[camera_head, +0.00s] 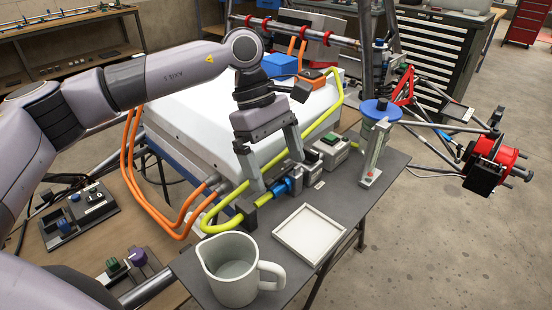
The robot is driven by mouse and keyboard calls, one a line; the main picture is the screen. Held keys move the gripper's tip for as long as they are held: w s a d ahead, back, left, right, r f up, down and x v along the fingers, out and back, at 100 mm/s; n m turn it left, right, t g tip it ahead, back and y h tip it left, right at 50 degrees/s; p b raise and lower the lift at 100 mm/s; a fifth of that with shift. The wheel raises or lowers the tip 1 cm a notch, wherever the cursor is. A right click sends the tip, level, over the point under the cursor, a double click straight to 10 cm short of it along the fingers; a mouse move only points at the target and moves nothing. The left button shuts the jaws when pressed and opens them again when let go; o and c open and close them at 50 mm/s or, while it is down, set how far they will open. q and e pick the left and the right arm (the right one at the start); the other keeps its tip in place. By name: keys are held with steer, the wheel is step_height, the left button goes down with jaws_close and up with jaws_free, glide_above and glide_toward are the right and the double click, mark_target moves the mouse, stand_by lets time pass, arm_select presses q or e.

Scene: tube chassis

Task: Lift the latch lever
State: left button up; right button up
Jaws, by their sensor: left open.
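My left gripper (278,175) reaches down from the upper left over the dark bench, with its two fingers spread and nothing seen between them. Its fingertips hang near a yellow-green cable or tube (228,197) and a small blue fitting (291,185) on it; I cannot tell whether they touch. A grey block with a green button (330,142) is just right of the fingers. A grey upright stand with a blue round top (376,150) is further right. I cannot tell which part is the latch lever. My right gripper is not in view.
A grey pitcher (232,272) and a shallow white tray (309,234) stand at the bench's front. A big white case (195,105) with orange cables (130,170) lies behind the gripper. A tube chassis with a red hub (492,152) is at right.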

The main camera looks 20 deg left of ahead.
arm_select(q)
steer(key=c, duration=1)
steer(key=shift+r, duration=0.1)
steer(key=shift+w+d+r+g+p, duration=0.15)
steer(key=shift+g+p, duration=0.15)
steer(key=shift+p, duration=0.3)
steer(key=shift+w+r+n+g+y+p, duration=0.25)
steer(key=shift+g+y+p, duration=0.25)
steer(key=shift+g+p, duration=0.3)
steer(key=shift+w+d+r+n+g+y+p, duration=0.1)
steer(key=shift+w+d+n+g+y+p, duration=0.2)
steer(key=shift+g, duration=0.35)
steer(key=shift+w+a+r+m+g+y+p, duration=0.1)
steer(key=shift+g+p, duration=0.25)
steer(key=shift+g, duration=0.3)
steer(key=shift+d+f+g+p, duration=0.15)
steer(key=shift+g+p, duration=0.35)
steer(key=shift+p, duration=0.3)
steer(key=shift+w+n+g+p, duration=0.1)
steer(key=shift+n+g+p, duration=0.15)
steer(key=shift+g+p, duration=0.25)
steer(key=shift+f, duration=0.1)
